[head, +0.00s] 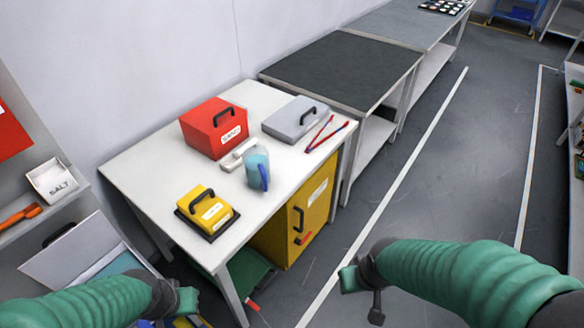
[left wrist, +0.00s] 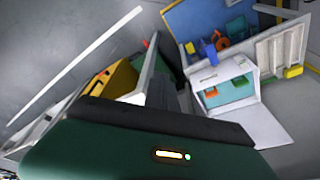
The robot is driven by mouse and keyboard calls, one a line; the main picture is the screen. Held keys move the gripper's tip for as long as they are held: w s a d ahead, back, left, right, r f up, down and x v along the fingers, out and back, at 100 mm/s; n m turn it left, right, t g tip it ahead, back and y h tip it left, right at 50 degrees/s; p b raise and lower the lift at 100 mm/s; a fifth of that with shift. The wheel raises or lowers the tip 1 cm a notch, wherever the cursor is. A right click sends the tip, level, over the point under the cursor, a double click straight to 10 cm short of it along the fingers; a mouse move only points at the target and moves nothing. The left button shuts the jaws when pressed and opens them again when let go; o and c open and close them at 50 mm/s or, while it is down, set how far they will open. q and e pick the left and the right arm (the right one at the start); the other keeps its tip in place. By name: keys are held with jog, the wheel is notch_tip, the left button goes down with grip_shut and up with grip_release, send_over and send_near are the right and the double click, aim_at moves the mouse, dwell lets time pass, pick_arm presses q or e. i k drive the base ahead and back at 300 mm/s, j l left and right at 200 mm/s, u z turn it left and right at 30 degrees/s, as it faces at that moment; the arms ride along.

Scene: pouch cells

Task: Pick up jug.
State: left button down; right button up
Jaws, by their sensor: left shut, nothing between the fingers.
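The jug (head: 257,166) is light blue with a darker blue handle on its front side. It stands upright on the white table (head: 145,173), near the front edge. My left gripper (head: 188,300) is low at the bottom left of the head view, in front of the table and well away from the jug. It is shut and empty. My right gripper (head: 350,278) is over the floor to the right of the table, apart from the jug. Its fingers are too small and turned to show their opening. I cannot make out the jug in the left wrist view.
A white handset-like object (head: 238,155) lies close beside the jug. A red box (head: 214,127), grey case (head: 295,118), yellow case (head: 207,210) and red-blue tongs (head: 325,135) are also on the table. A yellow cabinet (head: 305,215) is below. The floor (head: 400,215) at right is open.

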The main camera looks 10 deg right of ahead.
aim_at(257, 158)
jog(key=l+u, duration=0.15)
jog(key=u, duration=0.25)
jog(key=i+l+u, duration=0.1)
jog(key=u, duration=0.35)
jog(key=l+u, duration=0.2)
jog(key=u, duration=0.2)
jog(key=l+u, duration=0.15)
jog(key=l, duration=0.35)
jog(key=l+u, duration=0.15)
jog(key=l, duration=0.35)
jog(key=l+u, duration=0.15)
jog(key=l, duration=0.35)
jog(key=k+l+u, duration=0.15)
jog(key=l, duration=0.35)
jog(key=l+u, duration=0.15)
jog(key=l, duration=0.35)
jog(key=k+l+u, duration=0.15)
jog(key=l, duration=0.35)
jog(key=k+l, duration=0.1)
jog(key=l, duration=0.25)
jog(key=k+l, duration=0.1)
jog(key=l, duration=0.3)
jog(key=k+l, duration=0.1)
jog(key=l, duration=0.25)
